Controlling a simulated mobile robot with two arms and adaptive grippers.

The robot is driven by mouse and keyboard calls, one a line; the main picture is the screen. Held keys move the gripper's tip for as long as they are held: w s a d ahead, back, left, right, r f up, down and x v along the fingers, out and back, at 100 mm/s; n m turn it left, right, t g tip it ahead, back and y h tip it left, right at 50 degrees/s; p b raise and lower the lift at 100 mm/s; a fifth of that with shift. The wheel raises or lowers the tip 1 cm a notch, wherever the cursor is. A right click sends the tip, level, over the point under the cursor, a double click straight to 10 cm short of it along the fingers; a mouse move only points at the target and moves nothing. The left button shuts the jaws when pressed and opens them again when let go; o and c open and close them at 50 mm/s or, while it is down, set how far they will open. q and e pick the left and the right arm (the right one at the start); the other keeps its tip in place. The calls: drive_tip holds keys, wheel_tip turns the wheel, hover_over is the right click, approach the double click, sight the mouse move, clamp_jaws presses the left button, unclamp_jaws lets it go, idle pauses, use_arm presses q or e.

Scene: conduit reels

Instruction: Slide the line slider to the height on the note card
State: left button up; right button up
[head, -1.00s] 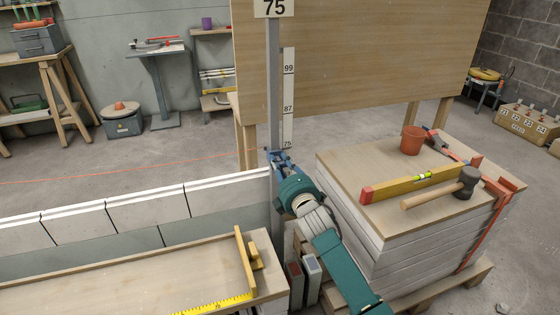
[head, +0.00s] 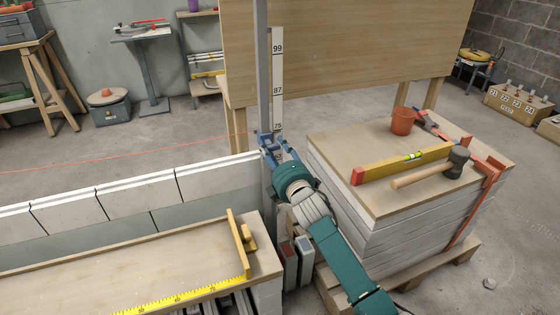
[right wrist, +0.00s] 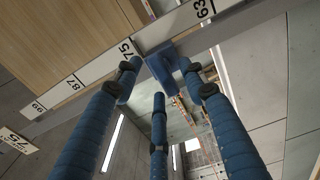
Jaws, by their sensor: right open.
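The upright grey pole (head: 261,70) has a white scale strip (head: 277,70) beside it, marked 99, 87 and 75 from the top down. The line slider (right wrist: 164,66) is a blue block on the pole, between the 75 and 63 marks in the right wrist view. The note card (right wrist: 16,139) reads 75 there and is out of the head view. My right gripper (head: 274,142) is at the pole just below the 75 mark. Its blue fingers are open around the slider; I cannot tell whether they touch it. My left gripper is not in view.
A white block wall (head: 135,195) runs left from the pole, with a plank (head: 130,262) before it. To the right, a board-topped stack (head: 345,165) holds a yellow level (head: 400,165), a mallet (head: 430,169) and a terracotta pot (head: 402,121). An orange line runs left from the pole.

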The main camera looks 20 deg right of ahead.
drive_tip(key=s, duration=1)
drive_tip(key=shift+d, duration=0.15)
drive_tip(key=shift+s+f, duration=0.1)
